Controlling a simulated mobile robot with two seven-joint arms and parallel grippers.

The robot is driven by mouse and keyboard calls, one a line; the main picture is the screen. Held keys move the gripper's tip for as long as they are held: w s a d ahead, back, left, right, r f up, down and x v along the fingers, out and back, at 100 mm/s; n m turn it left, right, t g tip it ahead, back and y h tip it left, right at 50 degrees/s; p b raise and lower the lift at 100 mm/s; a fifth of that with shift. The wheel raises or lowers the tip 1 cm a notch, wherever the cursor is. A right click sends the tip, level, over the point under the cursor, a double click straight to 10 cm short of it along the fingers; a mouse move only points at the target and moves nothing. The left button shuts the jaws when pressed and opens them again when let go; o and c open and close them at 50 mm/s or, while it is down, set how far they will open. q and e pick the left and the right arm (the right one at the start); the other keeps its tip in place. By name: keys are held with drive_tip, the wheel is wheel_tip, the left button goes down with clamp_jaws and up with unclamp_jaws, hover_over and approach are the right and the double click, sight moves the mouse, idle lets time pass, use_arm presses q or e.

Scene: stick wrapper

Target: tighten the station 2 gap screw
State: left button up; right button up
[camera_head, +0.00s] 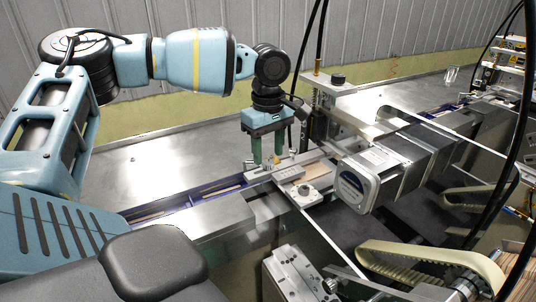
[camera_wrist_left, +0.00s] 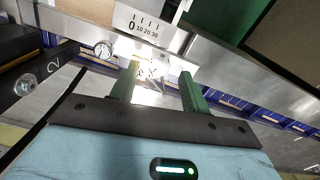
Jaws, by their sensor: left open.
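My left gripper (camera_head: 267,160) points down over the small metal fixture (camera_head: 290,172) at the middle of the machine. Its two green fingers are apart. In the left wrist view the open left gripper (camera_wrist_left: 160,72) has bright metal screw-like parts (camera_wrist_left: 152,82) showing between and just beyond its fingertips. Glare blurs them, and I cannot tell whether a finger touches them or which is the gap screw. My right gripper is not in view.
A white scale plate (camera_wrist_left: 146,24) and a small round dial (camera_wrist_left: 104,48) sit beyond the fingers. A boxy motor unit (camera_head: 358,185) stands right of the gripper. A round knob (camera_head: 304,190) is on the fixture. Bare metal table (camera_head: 150,165) lies to the left.

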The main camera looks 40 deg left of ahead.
use_arm(q)
drive_tip(key=shift+f, duration=0.95)
drive_tip(key=c, duration=1)
drive_tip(key=shift+m, duration=0.3)
